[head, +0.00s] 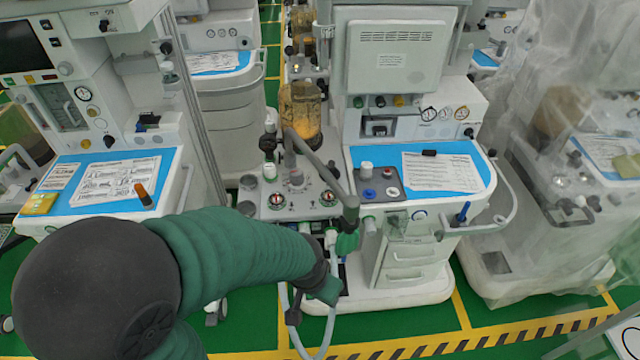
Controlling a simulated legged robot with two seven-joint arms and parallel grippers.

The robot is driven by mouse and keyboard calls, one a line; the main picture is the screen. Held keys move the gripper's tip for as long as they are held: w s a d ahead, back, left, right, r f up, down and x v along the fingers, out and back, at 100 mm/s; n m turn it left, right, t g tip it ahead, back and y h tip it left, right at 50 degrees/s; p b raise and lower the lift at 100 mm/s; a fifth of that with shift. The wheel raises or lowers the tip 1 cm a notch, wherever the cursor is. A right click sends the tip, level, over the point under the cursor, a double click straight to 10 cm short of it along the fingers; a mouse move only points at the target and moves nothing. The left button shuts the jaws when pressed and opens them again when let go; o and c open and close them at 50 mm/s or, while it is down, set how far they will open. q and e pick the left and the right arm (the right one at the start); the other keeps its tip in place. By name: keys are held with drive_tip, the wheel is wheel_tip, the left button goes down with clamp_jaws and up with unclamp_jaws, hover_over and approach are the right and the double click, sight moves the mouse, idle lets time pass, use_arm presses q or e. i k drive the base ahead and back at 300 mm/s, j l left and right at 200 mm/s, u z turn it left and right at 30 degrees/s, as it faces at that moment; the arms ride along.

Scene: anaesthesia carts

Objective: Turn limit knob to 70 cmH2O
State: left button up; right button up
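A control block (262,212) on the middle cart's left side carries a grey knob (297,176), two small round gauges (278,200) with red marks, and a white-and-green knob (268,144). I cannot tell for sure which is the limit knob; no cmH2O scale is readable. My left arm, in a green ribbed sleeve with a black elbow, reaches in from the lower left. Its dark end, my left gripper (326,284), is below the control block, near pale hoses (299,325). It appears apart from the knobs; its fingers are not clear. My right gripper is out of view.
A grey angled bar (322,170) crosses over the control block. An amber canister (300,112) stands behind it. The middle cart's blue worktop (365,155) holds a printed sheet and small knobs. Another cart is at left, a plastic-draped one at right. Green floor shows in front.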

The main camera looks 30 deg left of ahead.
sight(296, 174)
drive_tip(key=j+u, duration=0.4)
drive_tip(key=i+j+u, duration=0.15)
drive_tip(key=j+u, duration=0.2)
drive_tip(key=i+j+u, duration=0.15)
drive_tip(key=j+u, duration=0.25)
drive_tip(key=i+j, duration=0.05)
drive_tip(key=j, duration=0.05)
